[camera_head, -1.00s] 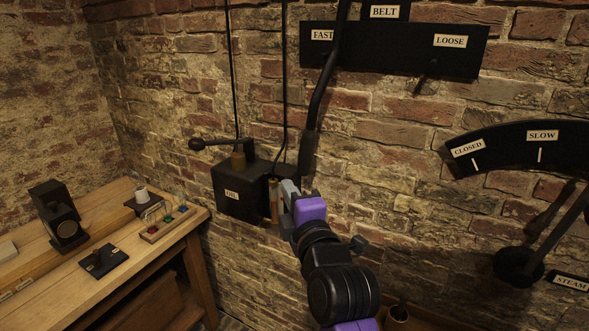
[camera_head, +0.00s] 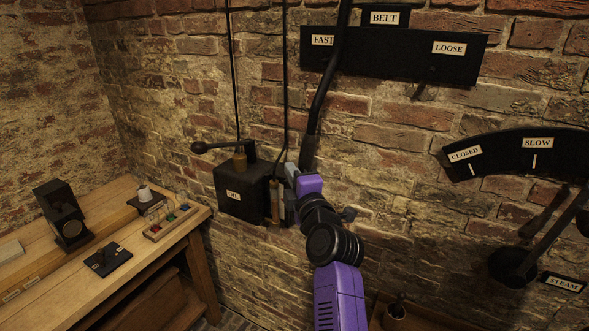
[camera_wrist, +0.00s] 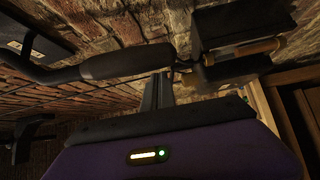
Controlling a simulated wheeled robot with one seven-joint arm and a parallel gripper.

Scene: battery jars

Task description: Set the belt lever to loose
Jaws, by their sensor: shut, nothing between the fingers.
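The belt lever (camera_head: 322,98) is a long black bar with a thicker grip (camera_head: 309,152) at its lower end. It hangs across the black belt plate (camera_head: 385,58), just right of the FAST label (camera_head: 322,40) and well left of the LOOSE label (camera_head: 449,48). My gripper (camera_head: 291,172) is shut and empty, at the lower left of the grip's end. In the wrist view the grip (camera_wrist: 125,62) lies just beyond my fingers (camera_wrist: 157,88). I cannot tell whether they touch it.
A black oil box (camera_head: 240,190) with a brass-coloured cylinder (camera_head: 275,200) is on the wall close left of my gripper. A workbench (camera_head: 150,255) stands at the left. The steam lever (camera_head: 550,235) is at the right. The wall below the LOOSE label is mostly clear.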

